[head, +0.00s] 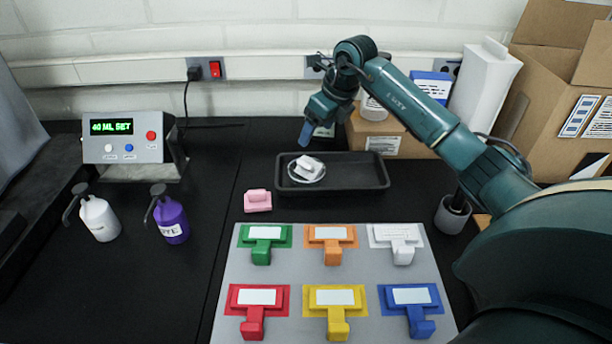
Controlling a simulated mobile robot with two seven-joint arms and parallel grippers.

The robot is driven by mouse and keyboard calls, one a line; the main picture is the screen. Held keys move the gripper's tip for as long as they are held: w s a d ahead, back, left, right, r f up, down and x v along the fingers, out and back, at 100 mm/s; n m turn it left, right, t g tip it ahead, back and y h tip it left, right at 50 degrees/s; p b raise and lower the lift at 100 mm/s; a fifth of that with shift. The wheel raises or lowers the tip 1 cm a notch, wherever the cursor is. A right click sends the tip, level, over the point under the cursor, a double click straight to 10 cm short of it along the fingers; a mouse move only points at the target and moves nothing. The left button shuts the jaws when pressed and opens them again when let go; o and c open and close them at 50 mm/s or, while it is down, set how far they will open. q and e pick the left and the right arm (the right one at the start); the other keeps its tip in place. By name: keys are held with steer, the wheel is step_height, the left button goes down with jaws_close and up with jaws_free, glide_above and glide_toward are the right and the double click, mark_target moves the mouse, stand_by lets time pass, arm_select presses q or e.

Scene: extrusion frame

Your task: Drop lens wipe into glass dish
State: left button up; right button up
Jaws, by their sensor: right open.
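A small round glass dish (293,178) stands in the left end of a black tray (352,187). A white piece that looks like the lens wipe (308,164) rests in the dish, slightly raised and tilted against its rim. My right gripper (305,134) points down above and behind the dish, with its blue fingertips apart from the white piece. It is open, and nothing shows between its fingers. My left gripper is out of view.
A pink block (257,200) lies left of the tray. A grey board (290,276) with several coloured clips fills the front. A control box (122,138) and two bottles, white (100,219) and purple (172,220), stand left. Cardboard boxes (560,100) stand at the back right.

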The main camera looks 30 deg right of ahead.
steer(key=b+v, duration=0.1)
steer(key=v, duration=0.8)
steer(key=shift+r, duration=0.25)
